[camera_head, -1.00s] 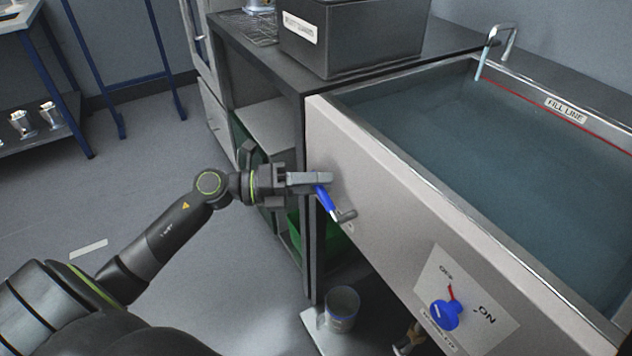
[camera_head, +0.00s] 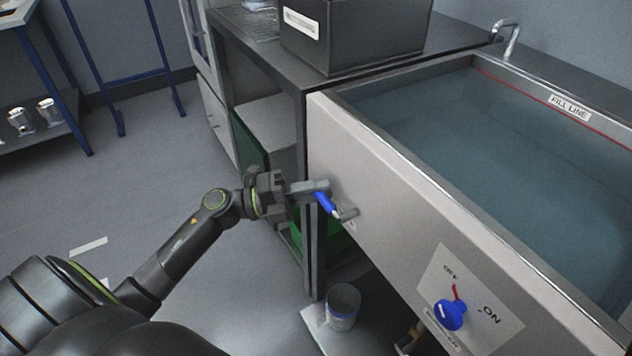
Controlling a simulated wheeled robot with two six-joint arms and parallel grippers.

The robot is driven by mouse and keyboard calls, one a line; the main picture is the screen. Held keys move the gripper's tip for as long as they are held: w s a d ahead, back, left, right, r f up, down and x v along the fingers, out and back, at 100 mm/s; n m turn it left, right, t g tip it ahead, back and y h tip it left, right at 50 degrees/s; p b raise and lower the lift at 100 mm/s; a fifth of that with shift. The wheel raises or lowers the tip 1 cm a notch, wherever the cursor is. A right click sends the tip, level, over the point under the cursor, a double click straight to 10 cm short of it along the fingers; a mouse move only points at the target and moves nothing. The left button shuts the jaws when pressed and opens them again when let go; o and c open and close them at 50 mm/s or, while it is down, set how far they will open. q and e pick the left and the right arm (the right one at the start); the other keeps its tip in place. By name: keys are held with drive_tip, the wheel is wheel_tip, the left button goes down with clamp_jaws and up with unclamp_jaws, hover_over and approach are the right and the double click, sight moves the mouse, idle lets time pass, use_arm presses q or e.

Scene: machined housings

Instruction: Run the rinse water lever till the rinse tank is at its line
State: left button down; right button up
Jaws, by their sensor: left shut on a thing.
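The rinse tank (camera_head: 375,160) is a pale-fronted basin on the right, holding blue-grey water (camera_head: 490,140). A red line with a FILL LINE label (camera_head: 570,107) runs along its back inner wall. The water's edge lies close to this red line; any small gap is hard to judge. The blue-handled lever (camera_head: 327,204) sticks out from the left part of the tank's front. My left gripper (camera_head: 318,190) is shut on the lever's blue handle, its fingers hiding the upper end. The spout (camera_head: 512,38) at the back corner shows no stream. My right gripper is not in view.
A blue knob (camera_head: 450,314) with OFF and ON marks sits on the tank front. A dark box (camera_head: 355,35) stands on the counter left of the tank. A metal can (camera_head: 343,307) is on a low shelf below. Open floor lies at left.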

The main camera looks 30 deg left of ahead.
use_arm(q)
drive_tip(key=shift+f+n, duration=0.2)
drive_tip(key=shift+n, duration=0.2)
drive_tip(key=c, duration=1.4)
unclamp_jaws()
drive_tip(key=shift+o, duration=0.2)
drive_tip(key=shift+a, duration=0.1)
drive_tip(key=v, duration=1.7)
drive_tip(key=shift+s, duration=0.15)
